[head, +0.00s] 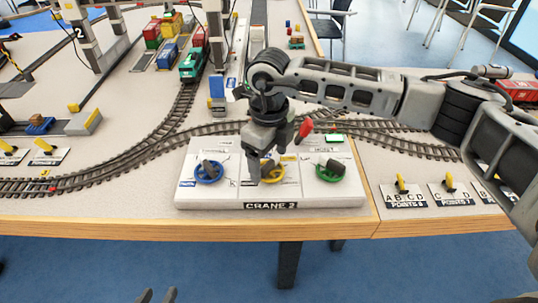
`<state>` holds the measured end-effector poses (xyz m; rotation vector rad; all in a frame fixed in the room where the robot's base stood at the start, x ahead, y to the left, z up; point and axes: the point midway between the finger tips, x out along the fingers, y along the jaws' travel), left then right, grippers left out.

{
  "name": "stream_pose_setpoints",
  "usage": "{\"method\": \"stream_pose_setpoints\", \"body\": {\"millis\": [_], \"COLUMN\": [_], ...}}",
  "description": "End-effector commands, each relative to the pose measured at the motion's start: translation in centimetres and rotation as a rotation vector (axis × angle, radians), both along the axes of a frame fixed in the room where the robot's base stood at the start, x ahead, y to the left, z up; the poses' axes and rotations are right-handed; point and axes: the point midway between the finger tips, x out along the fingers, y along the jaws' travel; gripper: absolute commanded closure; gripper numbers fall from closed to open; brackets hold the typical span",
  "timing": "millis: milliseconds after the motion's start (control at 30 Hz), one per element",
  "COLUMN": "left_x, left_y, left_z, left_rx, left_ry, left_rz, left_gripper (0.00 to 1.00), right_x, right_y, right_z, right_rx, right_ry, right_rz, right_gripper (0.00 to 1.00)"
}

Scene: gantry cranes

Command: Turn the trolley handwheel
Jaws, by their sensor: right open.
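The white CRANE 2 panel (225,190) sits at the table's front edge. It bears a blue handwheel (198,178) at left, a yellow handwheel (281,174) in the middle and a green handwheel (319,176) at right, each with a dark knob or grip. Their small labels are too small to read, so I cannot tell which is the trolley wheel. My right gripper (262,172) points down at the yellow wheel, jaws open, and partly hides it; contact is unclear.
A red lever (304,129) stands behind the panel, close to my right gripper. Model railway track (120,165) curves behind and left of it. Yellow points levers (401,184) stand at right. A green locomotive (192,65) and container wagons are farther back.

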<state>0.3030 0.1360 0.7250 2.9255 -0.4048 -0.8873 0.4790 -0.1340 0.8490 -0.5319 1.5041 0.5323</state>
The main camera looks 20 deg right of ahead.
Motion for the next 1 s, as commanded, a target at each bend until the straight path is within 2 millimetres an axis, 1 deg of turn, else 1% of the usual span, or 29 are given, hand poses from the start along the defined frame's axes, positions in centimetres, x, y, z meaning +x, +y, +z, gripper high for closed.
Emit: {"method": "stream_pose_setpoints", "body": {"millis": [167,267,500,600,700,833,1000], "left_x": [0.0,0.0,0.2,0.2,0.2,0.2,0.2], "left_y": [0.0,0.0,-0.1,-0.1,-0.1,-0.1,-0.1], "left_z": [-0.1,-0.2,-0.3,-0.2,-0.2,-0.2,-0.1], "left_rx": [0.000,-0.001,-0.004,-0.006,-0.006,-0.008,-0.008], "left_ry": [0.000,-0.001,-0.003,-0.005,-0.006,-0.007,-0.008], "left_rz": [0.000,-0.001,-0.001,-0.001,-0.001,-0.001,-0.001], "left_gripper": [0.64,0.64,0.64,0.64,0.64,0.64,0.64], "right_x": [0.1,0.1,0.1,0.1,0.1,0.1,0.0], "right_y": [0.0,0.0,0.0,0.0,0.0,0.0,0.0], "right_z": [2.1,4.3,10.2,12.3,14.0,15.3,15.9], "right_rx": [0.002,0.001,0.002,0.002,0.002,0.001,0.001], "right_ry": [-0.005,-0.007,-0.006,-0.006,-0.005,-0.004,-0.001], "right_rz": [0.000,0.000,0.000,0.000,0.000,0.000,0.000], "right_gripper": [0.22,0.22,0.22,0.22,0.22,0.22,0.22]}}
